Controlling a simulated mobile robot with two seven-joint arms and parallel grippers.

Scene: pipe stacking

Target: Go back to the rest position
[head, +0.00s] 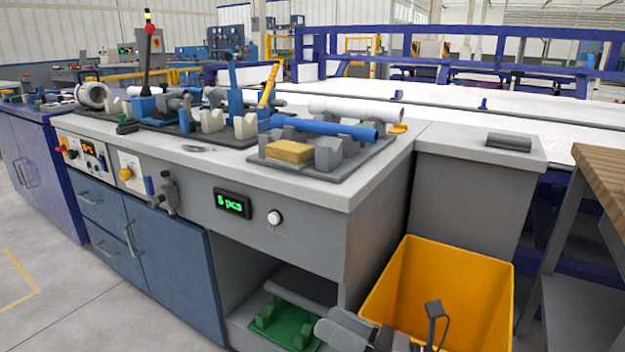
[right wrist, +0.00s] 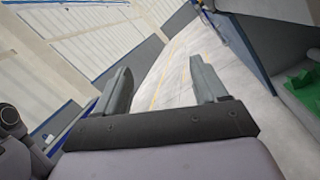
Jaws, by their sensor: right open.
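My right gripper (right wrist: 157,68) shows in the right wrist view with its two fingers wide apart and nothing between them. Beyond the fingers are the grey floor and a pale wall. In the head view, grey parts of my right arm show low in the picture, in front of the open shelf and beside the yellow bin (head: 478,290). My left gripper is not in view. A blue pipe (head: 325,126) and a white pipe (head: 357,108) lie on grey holders on the workbench (head: 330,205).
A green holder (head: 272,325) sits in the low shelf; green also shows in the right wrist view (right wrist: 303,85). A short grey pipe (head: 508,141) lies on the right-hand cabinet. A wood-topped table (head: 606,165) stands at far right. Floor at left is clear.

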